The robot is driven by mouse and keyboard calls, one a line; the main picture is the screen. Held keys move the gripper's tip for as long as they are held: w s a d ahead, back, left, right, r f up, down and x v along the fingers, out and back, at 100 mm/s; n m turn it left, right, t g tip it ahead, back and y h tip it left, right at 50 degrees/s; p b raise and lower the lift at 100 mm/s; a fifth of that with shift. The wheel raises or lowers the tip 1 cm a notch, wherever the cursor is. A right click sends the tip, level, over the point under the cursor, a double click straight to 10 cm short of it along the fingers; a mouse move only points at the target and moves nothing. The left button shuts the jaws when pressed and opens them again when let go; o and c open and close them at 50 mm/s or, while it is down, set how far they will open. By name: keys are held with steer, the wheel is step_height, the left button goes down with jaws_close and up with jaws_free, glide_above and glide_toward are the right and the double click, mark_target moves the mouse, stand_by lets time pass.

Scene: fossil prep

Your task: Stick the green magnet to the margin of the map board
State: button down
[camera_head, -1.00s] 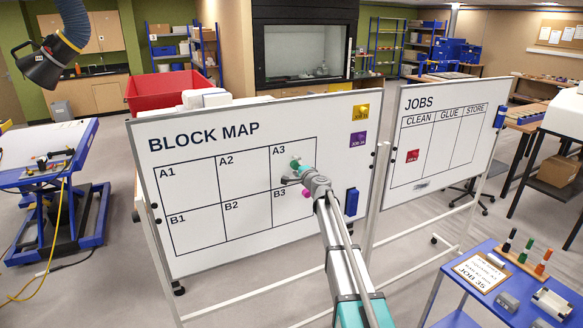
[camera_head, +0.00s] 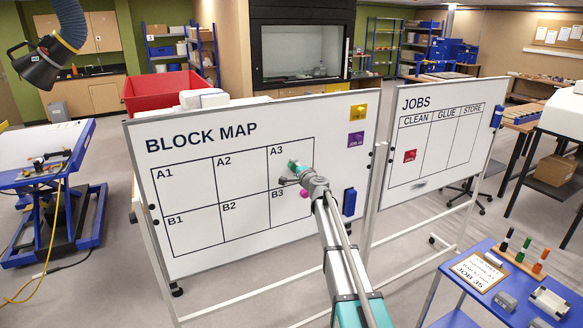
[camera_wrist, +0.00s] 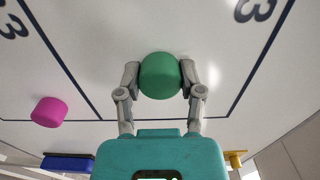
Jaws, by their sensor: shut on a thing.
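The green magnet (camera_wrist: 160,76) is a round knob held between the two fingers of my gripper (camera_wrist: 160,80) in the wrist view. In the head view the green magnet (camera_head: 293,163) and my gripper (camera_head: 289,174) are in front of cell A3 of the map board (camera_head: 330,115). In the wrist view the magnet lies over white space inside the grid lines of that cell. I cannot tell whether it touches the board. The white margin right of the grid holds a yellow magnet (camera_head: 357,112), a purple magnet (camera_head: 356,139) and a blue block (camera_head: 349,202).
A magenta magnet (camera_wrist: 48,112) is on the board beside my gripper, near the right edge of cell B3. The jobs board (camera_head: 450,150) stands to the right with a red magnet (camera_head: 409,156). A blue cart (camera_head: 500,285) with markers and a clipboard is at the lower right.

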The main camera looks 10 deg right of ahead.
steer(key=shift+s+d, duration=0.25)
steer(key=shift+s, duration=0.3)
stand_by(0.4)
steer(key=v, duration=0.6)
stand_by(0.4)
steer(key=shift+a, duration=0.1)
stand_by(0.4)
step_height(320, 180, down, 4)
steer(key=b, duration=0.4)
steer(key=shift+a, duration=0.1)
stand_by(0.4)
